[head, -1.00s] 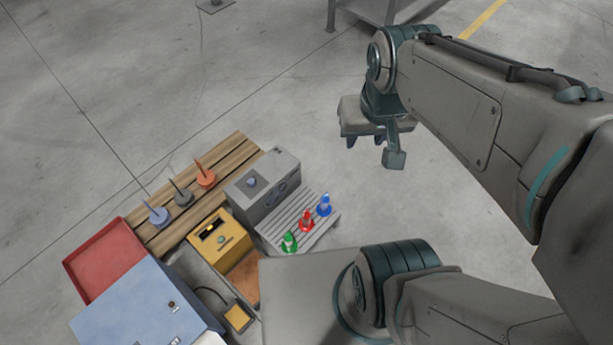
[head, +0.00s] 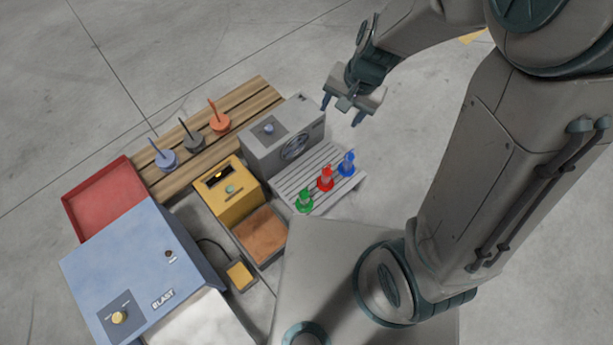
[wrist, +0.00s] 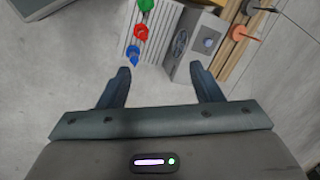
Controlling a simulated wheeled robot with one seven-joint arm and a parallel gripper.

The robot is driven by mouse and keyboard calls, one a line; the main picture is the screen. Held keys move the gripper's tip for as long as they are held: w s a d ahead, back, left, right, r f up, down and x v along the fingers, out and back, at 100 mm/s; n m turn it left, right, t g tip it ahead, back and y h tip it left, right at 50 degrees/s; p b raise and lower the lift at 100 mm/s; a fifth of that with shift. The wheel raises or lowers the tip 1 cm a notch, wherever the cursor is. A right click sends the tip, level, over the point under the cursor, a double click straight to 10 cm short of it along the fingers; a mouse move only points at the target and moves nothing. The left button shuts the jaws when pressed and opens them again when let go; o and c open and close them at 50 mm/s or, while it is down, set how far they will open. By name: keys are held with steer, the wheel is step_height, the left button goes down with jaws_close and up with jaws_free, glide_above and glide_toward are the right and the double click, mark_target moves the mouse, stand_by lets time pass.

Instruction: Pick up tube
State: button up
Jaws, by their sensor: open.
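I cannot tell which piece is the tube. My gripper (head: 341,112) is open and empty, above and beyond the blue end of the rack. In the wrist view, the blue piece (wrist: 134,53) is nearest the fingers, just past the left fingertip; the red piece (wrist: 141,32) and green piece (wrist: 146,4) lie farther up. The gripper touches none of them.
A grey box with a fan (head: 285,140) stands against the rack. A wooden slatted platform (head: 260,97) bears slate, dark and orange rod pieces. A yellow box (head: 228,195), a red tray (head: 105,197) and a blue cabinet (head: 140,255) stand left. Floor right of the rack is clear.

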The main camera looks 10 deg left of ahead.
steer(key=m+h+b, duration=0.1)
steer(key=m+b, duration=0.1)
steer(key=b, duration=0.6)
glide_above(307, 191)
steer(key=w+d, duration=0.1)
steer(key=w, duration=0.1)
step_height(307, 191, down, 23)
steer(key=shift+m+h, duration=0.7)
steer(key=shift+h, duration=0.1)
steer(key=f+b, duration=0.2)
steer(key=f, duration=0.4)
steer(key=s+f+b, duration=0.1)
steer(key=f+b, duration=0.2)
steer(key=f, duration=0.3)
steer(key=a+f+b, duration=0.1)
steer(key=f+b, duration=0.2)
steer(key=f, duration=0.3)
steer(key=shift+s+a+f, duration=0.1)
steer(key=shift+s+f, duration=0.05)
steer(key=shift+f, duration=0.1)
steer(key=shift+s+f+b, duration=0.15)
steer(key=shift+f+b, duration=2.05)
steer(key=shift+f, duration=0.8)
steer(key=shift+r, duration=0.1)
jaws_close()
